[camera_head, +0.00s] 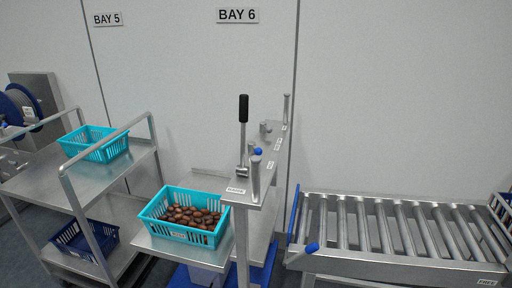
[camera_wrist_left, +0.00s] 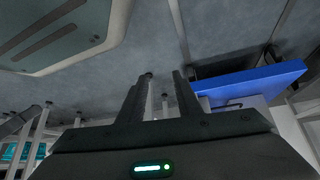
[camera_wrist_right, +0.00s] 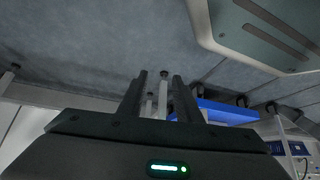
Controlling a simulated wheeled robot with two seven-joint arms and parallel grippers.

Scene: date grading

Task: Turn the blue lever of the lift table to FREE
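A steel stand with a top panel (camera_head: 262,178) rises mid-picture in the head view. It carries a black-handled lever (camera_head: 243,120), standing upright, and a small blue-ended lever (camera_head: 257,152). A label that seems to read FREE (camera_head: 487,282) is at that table's lower right. I cannot tell which blue lever is the lift table's. My left gripper (camera_wrist_left: 162,76) and right gripper (camera_wrist_right: 160,75) are open and empty, seen only in their wrist views, away from the levers.
A teal crate of brown dates (camera_head: 167,232) stands left of the panel. A cart (camera_head: 30,185) on the left holds an empty teal crate (camera_head: 82,153) and a dark blue crate (camera_head: 68,250). A blue slab (camera_wrist_left: 250,86) shows above the floor in the left wrist view.

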